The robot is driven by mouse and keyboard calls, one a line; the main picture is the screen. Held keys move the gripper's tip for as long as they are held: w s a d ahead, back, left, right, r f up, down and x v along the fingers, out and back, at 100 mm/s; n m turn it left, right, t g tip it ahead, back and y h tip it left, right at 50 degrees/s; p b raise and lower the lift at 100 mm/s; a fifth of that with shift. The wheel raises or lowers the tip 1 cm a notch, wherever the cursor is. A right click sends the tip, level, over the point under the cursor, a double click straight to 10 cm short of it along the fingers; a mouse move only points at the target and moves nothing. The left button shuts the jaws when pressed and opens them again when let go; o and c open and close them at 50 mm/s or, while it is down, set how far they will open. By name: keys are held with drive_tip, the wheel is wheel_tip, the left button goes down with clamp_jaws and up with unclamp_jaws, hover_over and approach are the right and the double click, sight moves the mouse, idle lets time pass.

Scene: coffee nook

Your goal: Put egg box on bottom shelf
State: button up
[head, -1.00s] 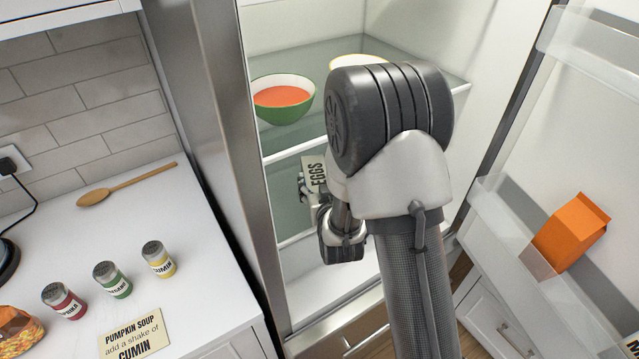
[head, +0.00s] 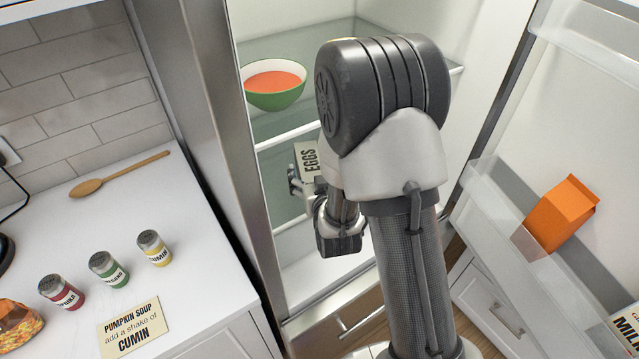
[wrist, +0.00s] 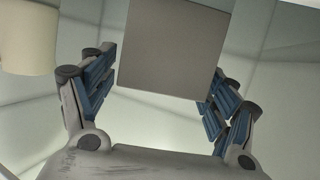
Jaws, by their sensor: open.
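The egg box (head: 308,160), a pale box with a dark "EGGS" label, is inside the open fridge below the upper shelf. My arm covers part of it. In the wrist view, a plain grey-brown face of the box (wrist: 175,50) fills the space between the fingers. My gripper (wrist: 160,90) is open, with one blue-padded finger on each side of the box; I cannot tell whether the pads touch it. In the head view, a lower glass shelf (head: 283,213) shows beneath the box, and the pale fridge floor (head: 310,277) shows lower down. What bears the box is hidden.
A green bowl of orange soup (head: 275,90) stands on the upper shelf. The open fridge door at right holds an orange carton (head: 562,214). The counter at left has spice jars (head: 108,268), a wooden spoon (head: 120,174) and a note card (head: 135,328).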

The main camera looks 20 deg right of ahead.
drive_tip(key=p+v, duration=0.1)
drive_tip(key=v, duration=0.3)
drive_tip(key=shift+r, duration=0.15)
drive_tip(key=p, duration=0.2)
drive_tip(key=s+p, duration=0.1)
drive_tip(key=p, duration=0.1)
drive_tip(key=shift+r, duration=0.2)
drive_tip(key=p+v, duration=0.4)
drive_tip(key=p, duration=0.3)
drive_tip(key=shift+s, duration=0.25)
